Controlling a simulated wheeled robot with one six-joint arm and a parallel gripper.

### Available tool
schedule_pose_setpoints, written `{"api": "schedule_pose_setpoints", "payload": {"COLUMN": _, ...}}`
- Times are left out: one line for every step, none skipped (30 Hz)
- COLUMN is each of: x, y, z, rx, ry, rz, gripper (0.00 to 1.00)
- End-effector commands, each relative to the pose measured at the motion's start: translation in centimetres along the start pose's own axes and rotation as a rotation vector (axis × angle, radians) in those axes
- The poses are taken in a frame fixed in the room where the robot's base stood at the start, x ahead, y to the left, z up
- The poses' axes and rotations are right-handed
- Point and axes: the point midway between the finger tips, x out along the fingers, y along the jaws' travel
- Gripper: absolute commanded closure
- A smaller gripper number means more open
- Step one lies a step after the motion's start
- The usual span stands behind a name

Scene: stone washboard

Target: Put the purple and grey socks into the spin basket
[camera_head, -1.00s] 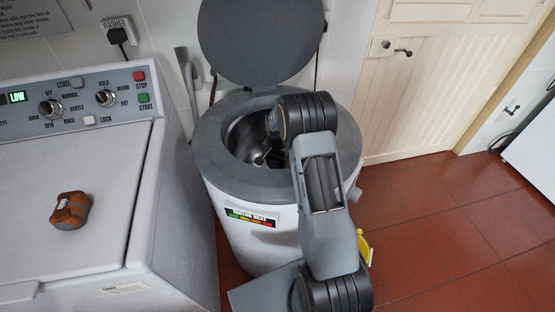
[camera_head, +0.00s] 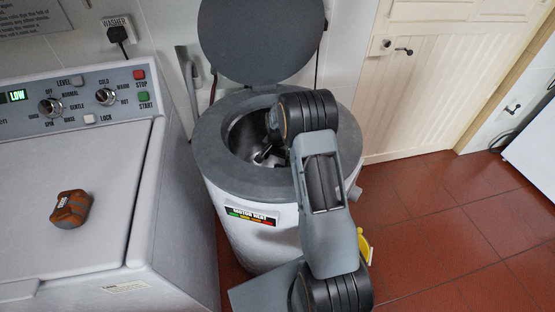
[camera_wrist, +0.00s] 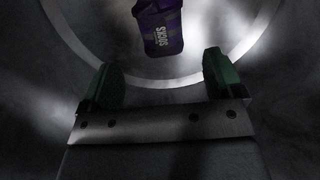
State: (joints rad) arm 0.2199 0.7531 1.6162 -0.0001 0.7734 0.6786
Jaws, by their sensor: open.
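The spin basket is inside the round spinner (camera_head: 232,182), whose lid (camera_head: 262,40) stands open. My gripper (camera_wrist: 164,85) is down inside it, with its two green-padded fingers apart and nothing between them. In the wrist view a purple bundle (camera_wrist: 160,30) with white lettering that seems to read "SOCKS" lies beyond the fingertips, apart from them, in the dim metal drum (camera_wrist: 60,30). My arm covers the right part of the spinner's opening in the head view. I see no grey socks; the drum is dark in places.
The washer (camera_head: 75,200) stands to the left, its top bearing a brown and grey object (camera_head: 71,209). A yellow thing (camera_head: 363,246) shows beside the spinner, partly behind my arm. Red tiled floor (camera_head: 440,230) is clear to the right.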

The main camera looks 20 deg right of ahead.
Motion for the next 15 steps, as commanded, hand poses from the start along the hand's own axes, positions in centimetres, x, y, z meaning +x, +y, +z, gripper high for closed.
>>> {"api": "schedule_pose_setpoints", "payload": {"x": -0.8, "y": -0.1, "z": -0.1, "rx": 0.0, "ry": 0.003, "rz": -0.003, "gripper": 0.13}}
{"api": "schedule_pose_setpoints", "payload": {"x": -1.3, "y": -0.1, "z": -0.1, "rx": 0.0, "ry": 0.004, "rz": -0.003, "gripper": 0.13}}
{"api": "schedule_pose_setpoints", "payload": {"x": -1.9, "y": 0.0, "z": -0.1, "rx": 0.0, "ry": 0.004, "rz": -0.003, "gripper": 0.13}}
{"api": "schedule_pose_setpoints", "payload": {"x": -2.5, "y": -0.1, "z": -0.1, "rx": 0.0, "ry": 0.005, "rz": -0.004, "gripper": 0.13}}
{"api": "schedule_pose_setpoints", "payload": {"x": -3.2, "y": -0.1, "z": -0.1, "rx": 0.0, "ry": 0.005, "rz": -0.004, "gripper": 0.13}}
{"api": "schedule_pose_setpoints", "payload": {"x": -4.0, "y": -0.1, "z": -0.1, "rx": 0.0, "ry": 0.005, "rz": -0.004, "gripper": 0.13}}
{"api": "schedule_pose_setpoints", "payload": {"x": -4.7, "y": -0.1, "z": -0.1, "rx": 0.0, "ry": 0.005, "rz": -0.004, "gripper": 0.13}}
{"api": "schedule_pose_setpoints", "payload": {"x": -5.3, "y": 0.0, "z": -0.1, "rx": 0.0, "ry": 0.005, "rz": -0.004, "gripper": 0.13}}
{"api": "schedule_pose_setpoints", "payload": {"x": -6.2, "y": -0.1, "z": -0.1, "rx": 0.0, "ry": 0.005, "rz": -0.004, "gripper": 0.13}}
{"api": "schedule_pose_setpoints", "payload": {"x": -6.8, "y": -0.1, "z": -0.1, "rx": 0.0, "ry": 0.005, "rz": -0.004, "gripper": 0.13}}
{"api": "schedule_pose_setpoints", "payload": {"x": -7.4, "y": -0.1, "z": -0.1, "rx": 0.0, "ry": 0.005, "rz": -0.004, "gripper": 0.13}}
{"api": "schedule_pose_setpoints", "payload": {"x": -8.2, "y": 0.0, "z": 0.0, "rx": 0.0, "ry": 0.004, "rz": -0.003, "gripper": 0.13}}
{"api": "schedule_pose_setpoints", "payload": {"x": -8.7, "y": 0.0, "z": -0.1, "rx": 0.0, "ry": 0.005, "rz": -0.004, "gripper": 0.13}}
{"api": "schedule_pose_setpoints", "payload": {"x": -9.2, "y": 0.0, "z": 0.0, "rx": 0.0, "ry": 0.003, "rz": -0.003, "gripper": 0.13}}
{"api": "schedule_pose_setpoints", "payload": {"x": -9.9, "y": 0.0, "z": 0.0, "rx": 0.0, "ry": 0.004, "rz": -0.003, "gripper": 0.13}}
